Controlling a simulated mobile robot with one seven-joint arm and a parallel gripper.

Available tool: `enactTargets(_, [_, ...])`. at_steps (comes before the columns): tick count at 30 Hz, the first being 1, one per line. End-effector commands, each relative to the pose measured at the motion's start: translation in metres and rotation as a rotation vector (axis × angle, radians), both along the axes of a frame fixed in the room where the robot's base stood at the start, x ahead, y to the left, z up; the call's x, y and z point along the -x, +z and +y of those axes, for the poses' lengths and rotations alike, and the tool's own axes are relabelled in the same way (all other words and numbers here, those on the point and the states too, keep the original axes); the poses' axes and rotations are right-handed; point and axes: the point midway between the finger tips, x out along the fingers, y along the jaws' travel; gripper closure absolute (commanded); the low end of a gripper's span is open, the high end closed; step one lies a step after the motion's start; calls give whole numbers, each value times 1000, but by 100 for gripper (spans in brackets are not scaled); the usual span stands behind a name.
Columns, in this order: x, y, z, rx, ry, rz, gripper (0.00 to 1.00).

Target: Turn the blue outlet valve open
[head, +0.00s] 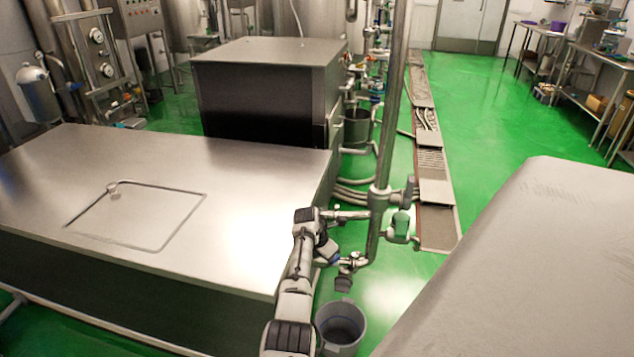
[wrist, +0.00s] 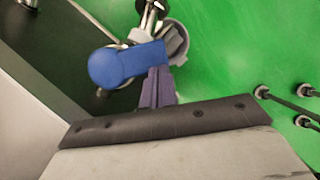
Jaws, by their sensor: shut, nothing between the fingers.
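The blue outlet valve handle (wrist: 125,64) shows large in the wrist view, with a rounded end at the left and a straight arm reaching right to a grey and steel fitting. My gripper (wrist: 157,72) is shut and empty, its dark fingers close together. The fingertips lie right at the lower edge of the handle near its right part; I cannot tell whether they touch it. In the head view a small patch of blue (head: 335,258) shows beside my wrist, above the grey bucket, and my arm hides much of the valve.
A large steel tank (head: 250,225) stands just left of my arm. A grey bucket (head: 341,326) stands on the green floor below. A vertical steel pipe (head: 388,130) rises right of the valve. A broad grey surface (head: 540,260) fills the lower right. Green floor lies between.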

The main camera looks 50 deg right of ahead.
Motion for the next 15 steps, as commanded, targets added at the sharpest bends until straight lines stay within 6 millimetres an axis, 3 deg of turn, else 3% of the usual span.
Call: enactTargets(15, [9,-3,-17,-3,-5,2,100])
